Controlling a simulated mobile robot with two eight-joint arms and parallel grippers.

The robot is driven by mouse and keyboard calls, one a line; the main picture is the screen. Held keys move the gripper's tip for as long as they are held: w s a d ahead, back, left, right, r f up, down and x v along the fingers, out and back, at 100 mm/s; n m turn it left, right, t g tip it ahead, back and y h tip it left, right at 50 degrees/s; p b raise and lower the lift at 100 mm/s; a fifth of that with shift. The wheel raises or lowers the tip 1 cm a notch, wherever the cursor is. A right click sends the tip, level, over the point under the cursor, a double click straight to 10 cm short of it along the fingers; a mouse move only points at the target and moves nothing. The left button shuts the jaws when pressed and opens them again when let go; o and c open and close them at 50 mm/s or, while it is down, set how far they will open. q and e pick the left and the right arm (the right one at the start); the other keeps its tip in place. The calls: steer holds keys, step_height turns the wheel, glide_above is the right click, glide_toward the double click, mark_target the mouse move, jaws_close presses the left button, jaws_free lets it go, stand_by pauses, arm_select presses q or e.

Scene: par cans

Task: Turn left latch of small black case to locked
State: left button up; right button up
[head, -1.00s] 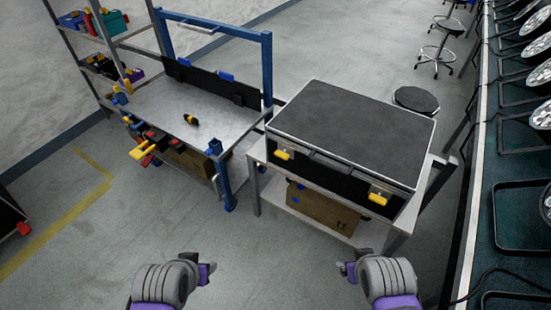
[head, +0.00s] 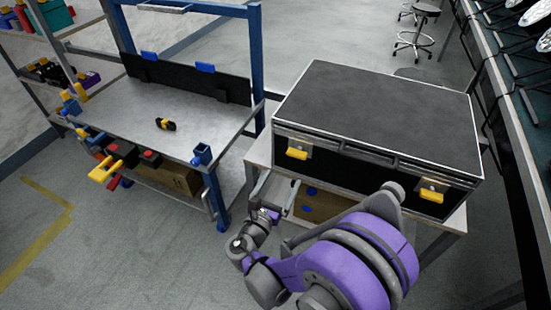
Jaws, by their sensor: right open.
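The small black case (head: 378,112) stands shut on a grey table at the right. Its front carries a left latch (head: 297,153) and a right latch (head: 431,196), each with a yellow handle on a metal plate. Both handles look roughly level; I cannot tell whether they are locked. My right gripper (head: 279,185) is open and empty, just below and left of the left latch, seemingly apart from it. My purple and grey right arm hides part of the table and lower shelf. My left gripper is not in view.
The table (head: 259,150) has a lower shelf with a cardboard box (head: 325,207). A blue-framed workbench (head: 200,105) with a black and yellow tool (head: 166,124) stands to the left. Stools (head: 415,38) stand behind. The floor at the lower left is clear.

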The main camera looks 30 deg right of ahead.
mark_target(295, 157)
steer(key=b+x, duration=0.1)
steer(key=x, duration=0.9)
steer(key=shift+d+r, duration=0.1)
steer(key=shift+d, duration=0.2)
steer(key=c, duration=1.2)
